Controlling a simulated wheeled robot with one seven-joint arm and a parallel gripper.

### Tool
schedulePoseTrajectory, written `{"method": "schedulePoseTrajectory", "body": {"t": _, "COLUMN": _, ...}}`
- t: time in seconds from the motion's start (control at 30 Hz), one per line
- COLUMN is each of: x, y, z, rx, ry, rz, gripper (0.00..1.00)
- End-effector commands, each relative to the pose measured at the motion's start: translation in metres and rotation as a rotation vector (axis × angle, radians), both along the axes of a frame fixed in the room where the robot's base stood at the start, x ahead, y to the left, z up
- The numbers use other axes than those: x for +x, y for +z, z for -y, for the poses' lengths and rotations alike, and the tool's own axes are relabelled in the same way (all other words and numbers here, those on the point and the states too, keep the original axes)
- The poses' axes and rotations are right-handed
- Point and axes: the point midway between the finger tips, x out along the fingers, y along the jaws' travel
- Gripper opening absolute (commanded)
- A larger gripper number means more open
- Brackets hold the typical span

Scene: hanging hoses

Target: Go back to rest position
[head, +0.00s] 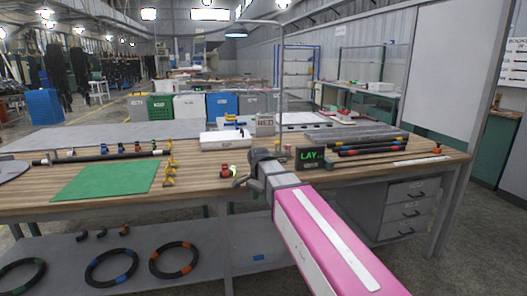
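My arm reaches in from the lower right over the wooden workbench (200,187). Its dark grey end, with my gripper (258,160), is above the bench near the middle. The fingers are not clear at this size, so I cannot tell if they are open, shut or holding anything. A small red and green fitting (227,171) shows just left of the arm's end. A long black hose (100,157) with an orange band lies at the back left of the bench.
A green mat (105,181) lies on the left. Yellow holders (169,175) stand beside it. A sign reading "LAY" (309,157) stands right of my arm's end, near several banded black hoses (370,147). Hose rings (173,260) lie on the lower shelf. Drawers (407,210) are at right.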

Motion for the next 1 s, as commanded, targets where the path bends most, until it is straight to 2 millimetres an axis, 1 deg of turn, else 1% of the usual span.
{"method": "schedulePoseTrajectory", "body": {"t": 0.03, "x": -0.009, "y": -0.02, "z": 0.02, "rx": -0.001, "ry": 0.045, "rz": -0.004, "gripper": 0.36}}
{"method": "schedulePoseTrajectory", "body": {"t": 0.2, "x": -0.027, "y": -0.076, "z": 0.074, "rx": -0.001, "ry": 0.233, "rz": -0.005, "gripper": 0.36}}
{"method": "schedulePoseTrajectory", "body": {"t": 0.37, "x": -0.052, "y": -0.123, "z": 0.122, "rx": -0.001, "ry": 0.41, "rz": -0.003, "gripper": 0.36}}
{"method": "schedulePoseTrajectory", "body": {"t": 0.5, "x": -0.079, "y": -0.16, "z": 0.159, "rx": -0.001, "ry": 0.562, "rz": -0.002, "gripper": 0.36}}
{"method": "schedulePoseTrajectory", "body": {"t": 0.6, "x": -0.097, "y": -0.181, "z": 0.181, "rx": -0.001, "ry": 0.658, "rz": -0.001, "gripper": 0.36}}
{"method": "schedulePoseTrajectory", "body": {"t": 0.7, "x": -0.11, "y": -0.195, "z": 0.196, "rx": -0.002, "ry": 0.732, "rz": 0.001, "gripper": 0.36}}
{"method": "schedulePoseTrajectory", "body": {"t": 0.83, "x": -0.12, "y": -0.206, "z": 0.206, "rx": -0.003, "ry": 0.79, "rz": 0.002, "gripper": 0.36}}
{"method": "schedulePoseTrajectory", "body": {"t": 1.0, "x": -0.121, "y": -0.208, "z": 0.209, "rx": -0.003, "ry": 0.809, "rz": 0.004, "gripper": 0.36}}
